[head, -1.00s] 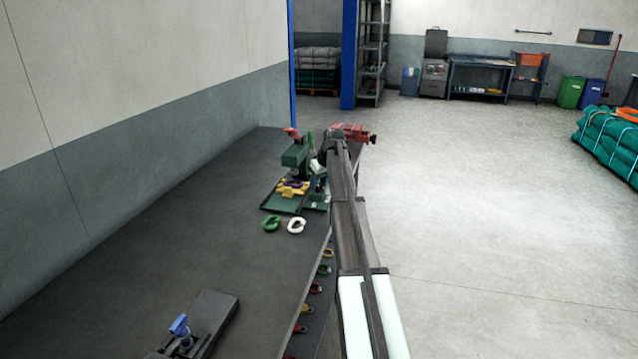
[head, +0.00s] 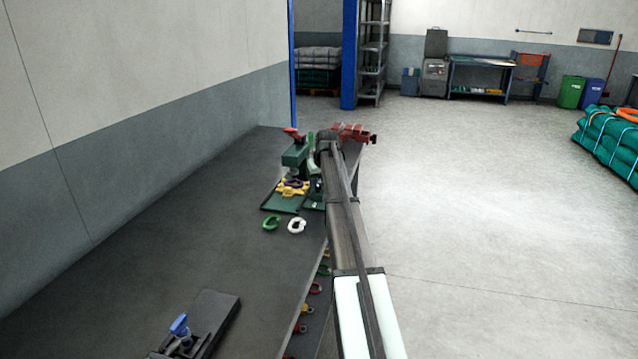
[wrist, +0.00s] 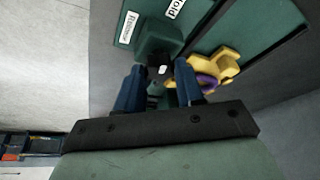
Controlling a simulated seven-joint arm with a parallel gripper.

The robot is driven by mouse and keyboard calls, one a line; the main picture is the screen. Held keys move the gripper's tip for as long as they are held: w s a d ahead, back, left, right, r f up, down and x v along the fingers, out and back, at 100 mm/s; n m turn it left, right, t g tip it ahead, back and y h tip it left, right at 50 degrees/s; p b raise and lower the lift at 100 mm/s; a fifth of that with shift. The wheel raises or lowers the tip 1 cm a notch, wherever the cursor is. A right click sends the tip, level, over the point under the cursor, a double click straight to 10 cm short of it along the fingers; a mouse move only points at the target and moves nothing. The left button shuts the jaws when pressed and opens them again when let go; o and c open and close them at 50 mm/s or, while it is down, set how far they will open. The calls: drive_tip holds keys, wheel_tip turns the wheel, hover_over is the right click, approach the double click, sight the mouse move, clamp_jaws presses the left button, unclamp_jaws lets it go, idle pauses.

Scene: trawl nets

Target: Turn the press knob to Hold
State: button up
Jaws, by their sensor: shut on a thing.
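The green press (head: 296,157) with a red handle (head: 293,134) stands at the far end of the dark bench. In the wrist view, the blue fingers of my gripper (wrist: 159,77) are closed on either side of the dark press knob (wrist: 158,62). A small white mark shows on the knob; which label it points to I cannot tell. The "Release" label (wrist: 129,26) and the partly cut-off "Hold" label (wrist: 175,8) lie on the green plate beyond. In the head view, my arm hides most of the knob area.
A yellow piece with a purple ring (wrist: 212,74) sits close to the right finger. A green ring (head: 270,223) and a white ring (head: 296,226) lie in front of the press. A red vise (head: 355,133) stands behind. A blue-handled clamp (head: 180,326) is near; the bench's middle is clear.

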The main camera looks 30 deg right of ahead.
drive_tip(key=shift+m+h, duration=0.6)
drive_tip(key=shift+m, duration=0.9)
drive_tip(key=o, duration=1)
drive_tip(key=shift+a, duration=0.1)
drive_tip(key=shift+o, duration=0.2)
drive_tip(key=v, duration=1.3)
drive_tip(key=shift+r, duration=0.45)
